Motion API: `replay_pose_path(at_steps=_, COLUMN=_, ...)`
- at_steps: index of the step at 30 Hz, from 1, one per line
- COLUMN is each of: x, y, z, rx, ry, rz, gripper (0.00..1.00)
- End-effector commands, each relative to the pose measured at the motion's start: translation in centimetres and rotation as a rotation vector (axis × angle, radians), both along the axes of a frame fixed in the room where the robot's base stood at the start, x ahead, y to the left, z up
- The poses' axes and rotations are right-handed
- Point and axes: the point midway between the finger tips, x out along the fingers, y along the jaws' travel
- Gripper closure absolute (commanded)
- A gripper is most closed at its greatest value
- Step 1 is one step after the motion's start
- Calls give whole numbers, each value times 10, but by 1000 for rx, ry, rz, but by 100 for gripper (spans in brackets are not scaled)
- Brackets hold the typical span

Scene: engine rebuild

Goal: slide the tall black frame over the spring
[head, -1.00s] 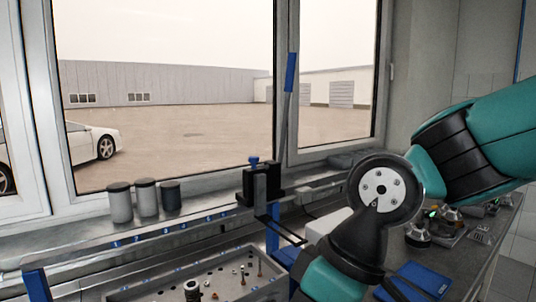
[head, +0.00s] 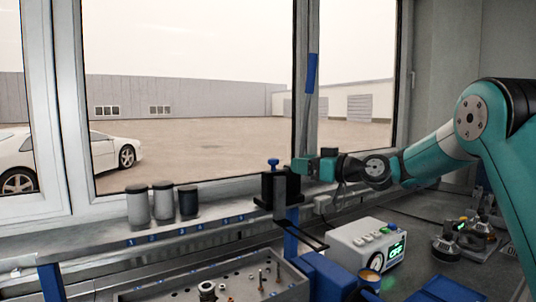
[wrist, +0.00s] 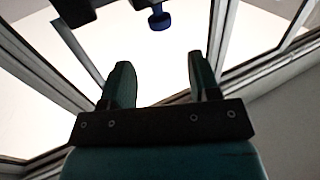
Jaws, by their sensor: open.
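The tall black frame (head: 280,188) stands upright at the shelf's right end, below the window, with a blue knob (head: 273,164) on top. My gripper (head: 299,166) is open beside the frame's upper right side, level with the knob. In the wrist view my gripper (wrist: 160,75) shows its two fingers spread with nothing between them. The blue knob (wrist: 158,17) and a dark part of the frame (wrist: 75,8) lie beyond the fingertips there. A small dark and pale upright part (head: 207,291) stands in the tray; I cannot tell whether it includes the spring.
Several lidded canisters (head: 163,202) stand on the shelf at left. The grey tray (head: 293,275) holds small pins and parts. A white box with a green display (head: 366,244) stands right of the tray. The window is behind the shelf.

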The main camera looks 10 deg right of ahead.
Motion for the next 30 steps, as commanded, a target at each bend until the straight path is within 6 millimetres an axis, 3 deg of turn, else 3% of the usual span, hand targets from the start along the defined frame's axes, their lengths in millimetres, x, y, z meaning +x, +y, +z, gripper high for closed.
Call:
replay_pose_path(at_steps=6, x=39, y=36, z=5, rx=-1, ry=2, rz=5, gripper=44)
replay_pose_path(at_steps=15, x=79, y=68, z=3, rx=-1, ry=2, rz=2, gripper=44)
replay_pose_path(at_steps=29, x=88, y=76, z=0, rx=-1, ry=2, rz=0, gripper=44)
replay_pose_path(at_steps=30, x=88, y=76, z=0, rx=-1, ry=2, rz=0, gripper=53)
